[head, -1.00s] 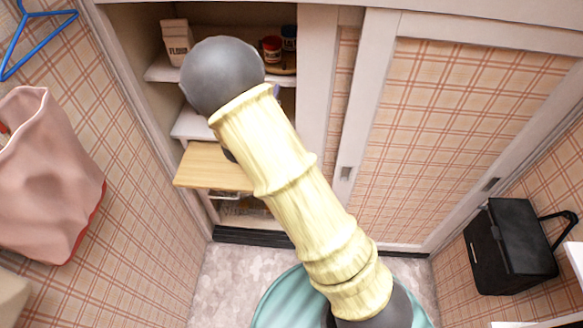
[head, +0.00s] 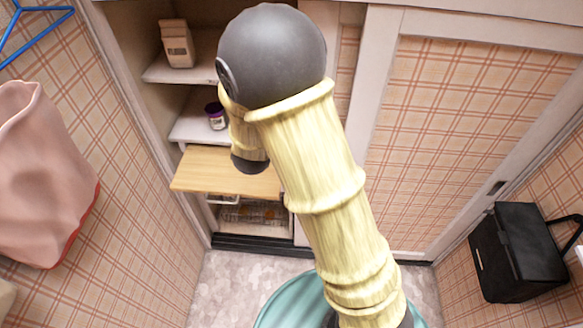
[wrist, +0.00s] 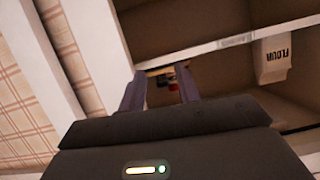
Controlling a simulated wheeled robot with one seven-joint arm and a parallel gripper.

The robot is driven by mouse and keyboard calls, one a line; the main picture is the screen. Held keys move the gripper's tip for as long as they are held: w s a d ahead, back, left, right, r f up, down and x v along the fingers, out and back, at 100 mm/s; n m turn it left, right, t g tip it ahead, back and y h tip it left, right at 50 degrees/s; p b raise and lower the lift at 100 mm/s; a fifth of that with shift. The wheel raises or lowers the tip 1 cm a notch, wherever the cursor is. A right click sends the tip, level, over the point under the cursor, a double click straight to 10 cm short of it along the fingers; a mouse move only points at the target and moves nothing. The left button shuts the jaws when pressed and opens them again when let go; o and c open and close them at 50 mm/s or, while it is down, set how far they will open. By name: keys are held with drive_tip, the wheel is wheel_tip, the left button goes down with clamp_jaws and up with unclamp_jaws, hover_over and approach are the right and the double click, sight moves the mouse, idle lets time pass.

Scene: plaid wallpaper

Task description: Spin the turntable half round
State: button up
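The turntable (wrist: 153,73) shows in the wrist view as a small, thin wooden edge beyond my fingers, inside the cupboard. A red jar (wrist: 172,86) and a dark jar beside it are close to it, partly cut off by my right finger. My gripper (wrist: 161,84) is open, its two fingers apart with nothing between them. The turntable and jars look some way past the fingertips.
The flour carton (head: 177,43) stands on the upper shelf (head: 155,73); it also shows in the wrist view (wrist: 273,60). A purple-lidded jar (head: 216,116) stands one shelf lower. A wooden board (head: 205,170) juts out below. The sliding door (head: 460,130) covers the cupboard's right side.

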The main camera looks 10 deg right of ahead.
drive_tip(key=s+d+f+n+g+y+b, duration=0.1)
drive_tip(key=s+d+f+g+y, duration=0.1)
drive_tip(key=s, duration=0.4)
drive_tip(key=s+d+f+n+g+y+b, duration=0.1)
drive_tip(key=s+f+n+g+y, duration=0.1)
drive_tip(key=s+g, duration=0.3)
drive_tip(key=shift+s+d+f+b, duration=0.35)
drive_tip(key=shift+s+f, duration=0.25)
drive_tip(key=shift+s, duration=0.4)
drive_tip(key=shift+c, duration=1.3)
drive_tip(key=shift+s+d, duration=0.1)
drive_tip(key=shift+s, duration=0.15)
drive_tip(key=c, duration=0.3)
drive_tip(key=s+d+g, duration=0.1)
drive_tip(key=s, duration=0.2)
drive_tip(key=s+d+g, duration=0.1)
drive_tip(key=s, duration=0.2)
drive_tip(key=s+d+n+g, duration=0.1)
drive_tip(key=s, duration=0.2)
drive_tip(key=shift+s+d+g, duration=0.2)
drive_tip(key=shift+d+g, duration=0.1)
drive_tip(key=shift+d, duration=0.1)
clamp_jaws()
drive_tip(key=shift+w, duration=0.1)
